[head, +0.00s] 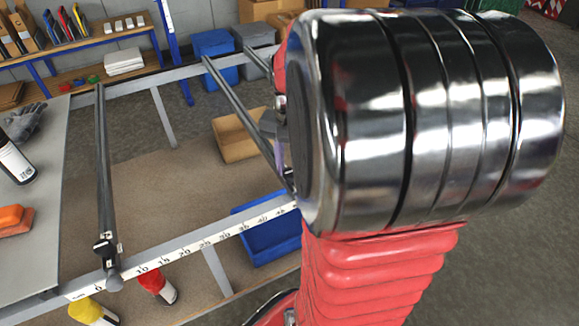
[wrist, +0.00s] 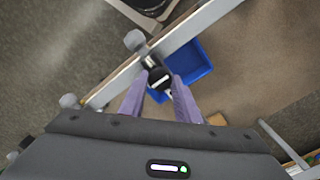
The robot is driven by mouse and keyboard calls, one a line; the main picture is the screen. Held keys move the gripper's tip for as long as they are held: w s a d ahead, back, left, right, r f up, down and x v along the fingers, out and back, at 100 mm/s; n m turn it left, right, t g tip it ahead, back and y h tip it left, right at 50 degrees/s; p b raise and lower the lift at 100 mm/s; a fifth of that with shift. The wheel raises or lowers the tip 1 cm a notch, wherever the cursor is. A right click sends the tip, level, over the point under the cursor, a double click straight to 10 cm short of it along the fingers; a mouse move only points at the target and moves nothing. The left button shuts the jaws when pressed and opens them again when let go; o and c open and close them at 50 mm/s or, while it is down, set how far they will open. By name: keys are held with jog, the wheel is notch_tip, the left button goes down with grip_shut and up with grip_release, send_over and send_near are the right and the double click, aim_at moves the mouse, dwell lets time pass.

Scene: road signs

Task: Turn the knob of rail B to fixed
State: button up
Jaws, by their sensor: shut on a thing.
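In the wrist view the two purple fingers of my gripper (wrist: 158,92) are closed on a black knob (wrist: 158,75) with a white mark, at the end of a rail. No letter or setting label is readable, so I cannot tell from the pictures which rail this is or which way the knob points. In the head view a grey rail (head: 238,108) runs down to the scale bar (head: 222,236), where my arm hides its near end. Another rail (head: 103,165) with a black clamp (head: 105,246) stands to the left.
A third rail (head: 258,62) shows partly behind my arm. A blue bin (head: 268,235) and a cardboard box (head: 236,138) sit below the frame. A grey panel (head: 40,190) with a bottle (head: 14,160) and an orange block (head: 14,219) lies at the left.

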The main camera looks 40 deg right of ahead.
aim_at(290, 171)
jog(key=o, duration=1)
jog(key=shift+o, duration=0.2)
notch_tip(290, 171, up, 14)
jog(key=shift+f, duration=0.15)
dwell(0.4)
